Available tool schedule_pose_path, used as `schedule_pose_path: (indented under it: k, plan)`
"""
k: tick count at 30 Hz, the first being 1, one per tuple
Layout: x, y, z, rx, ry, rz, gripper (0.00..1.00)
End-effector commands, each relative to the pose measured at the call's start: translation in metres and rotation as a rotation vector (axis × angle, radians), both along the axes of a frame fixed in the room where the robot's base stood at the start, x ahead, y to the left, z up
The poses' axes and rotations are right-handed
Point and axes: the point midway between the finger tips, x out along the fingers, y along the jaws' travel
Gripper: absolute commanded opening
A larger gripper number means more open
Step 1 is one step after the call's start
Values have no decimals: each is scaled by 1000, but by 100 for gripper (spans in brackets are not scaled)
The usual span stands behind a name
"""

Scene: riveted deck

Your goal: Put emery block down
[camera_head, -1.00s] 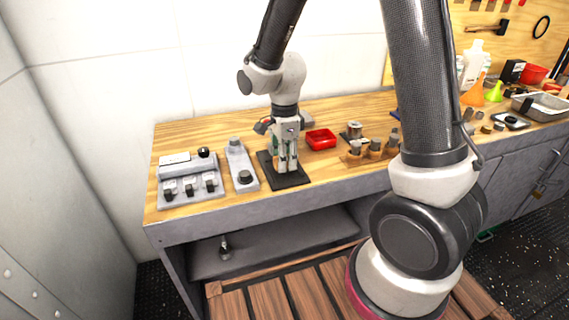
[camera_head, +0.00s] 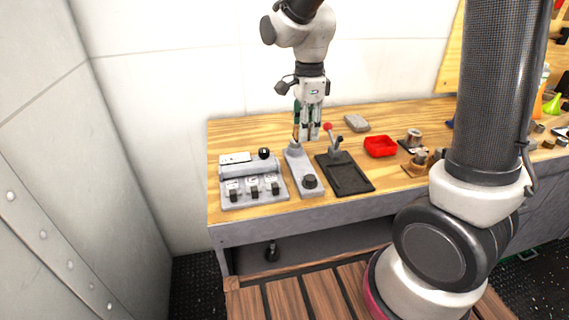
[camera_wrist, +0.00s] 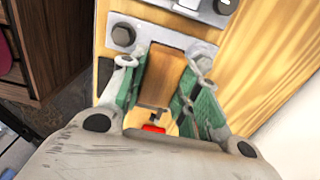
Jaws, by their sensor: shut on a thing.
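My gripper (camera_head: 309,138) hangs above the back of the wooden bench, over the far end of a grey plate with a dark knob (camera_head: 303,172). In the wrist view its green-padded fingers (camera_wrist: 168,100) are shut on a brown block, taken as the emery block (camera_wrist: 170,78), with a paler end. A small red patch shows below that end. In the head view the fingers mostly hide the block. Whether the block touches anything beneath cannot be told.
To the right lie a black tray with a red-knobbed lever (camera_head: 345,175), a grey stone-like slab (camera_head: 357,123) and a red bin (camera_head: 380,146). A grey switch box (camera_head: 252,187) stands left. Bare wood (camera_head: 235,137) shows behind it.

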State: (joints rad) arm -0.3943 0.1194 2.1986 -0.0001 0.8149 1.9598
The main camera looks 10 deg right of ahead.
Motion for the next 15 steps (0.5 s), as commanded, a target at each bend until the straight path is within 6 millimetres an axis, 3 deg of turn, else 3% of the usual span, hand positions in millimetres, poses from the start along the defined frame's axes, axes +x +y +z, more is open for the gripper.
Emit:
schedule_pose_path:
  k: [6, 15]
  plan:
    - [-2, -1, -41, -5, 12, -5, 7]
    - [-3, -1, -80, -5, 13, -5, 7]
